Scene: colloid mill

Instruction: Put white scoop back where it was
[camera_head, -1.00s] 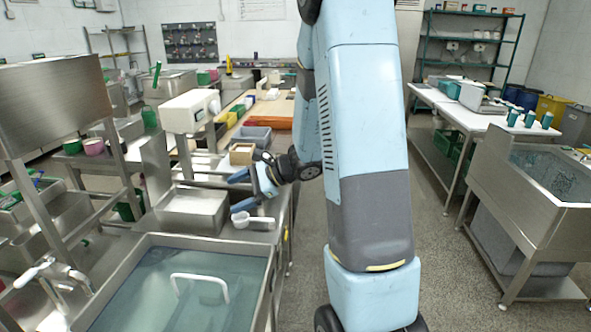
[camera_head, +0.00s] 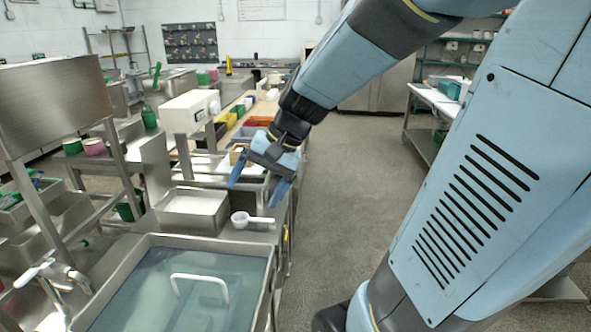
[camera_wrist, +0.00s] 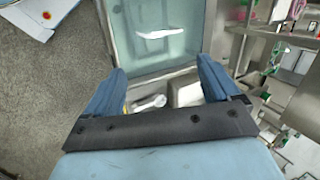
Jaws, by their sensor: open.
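In the wrist view the scoop (camera_wrist: 150,104) shows between the two spread fingers, nearer the left one. The wrist-view gripper (camera_wrist: 160,72) has nothing between its fingertips.
The sink (camera_head: 140,252) holds bluish water and a white handle-shaped bar (camera_head: 200,278). The floor (camera_head: 345,200) on the right is open.

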